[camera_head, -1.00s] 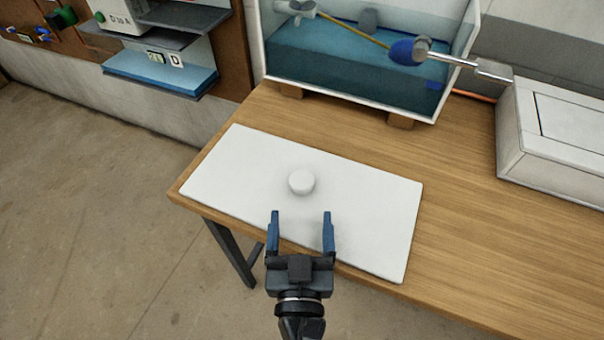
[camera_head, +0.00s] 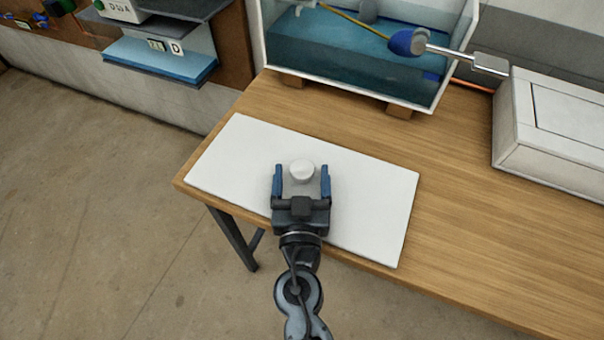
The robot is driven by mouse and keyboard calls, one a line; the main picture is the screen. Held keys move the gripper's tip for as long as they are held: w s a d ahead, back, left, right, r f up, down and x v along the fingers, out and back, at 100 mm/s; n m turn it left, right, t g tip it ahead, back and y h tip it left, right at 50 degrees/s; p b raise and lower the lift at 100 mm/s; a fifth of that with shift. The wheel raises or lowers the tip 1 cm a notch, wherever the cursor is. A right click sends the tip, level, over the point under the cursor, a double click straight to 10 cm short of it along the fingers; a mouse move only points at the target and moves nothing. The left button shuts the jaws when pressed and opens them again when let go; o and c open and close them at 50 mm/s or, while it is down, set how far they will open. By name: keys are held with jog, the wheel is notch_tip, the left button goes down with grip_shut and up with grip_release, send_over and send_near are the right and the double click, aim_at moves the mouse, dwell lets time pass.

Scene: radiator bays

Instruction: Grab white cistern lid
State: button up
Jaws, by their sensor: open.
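The white cistern lid (camera_head: 375,205) is a flat rectangular slab lying on the wooden table near its front left edge. A round white knob (camera_head: 302,171) stands up from its middle. My gripper (camera_head: 301,180) is open above the lid, with one blue finger on the left of the knob and one on the right. There is a gap on both sides, and the fingertips reach about level with the knob in the picture. I cannot tell how high the fingers are above the lid. The gripper body hides part of the lid's front edge.
An open-fronted cistern tank (camera_head: 350,70) with blue water, a brass rod and a blue float stands on wooden blocks behind the lid. A white box (camera_head: 550,135) sits at the right. The wooden table (camera_head: 470,235) is bare to the right of the lid.

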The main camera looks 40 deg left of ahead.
jog(key=shift+c, duration=0.4)
grip_shut()
jog(key=shift+r, duration=0.1)
dwell(0.6)
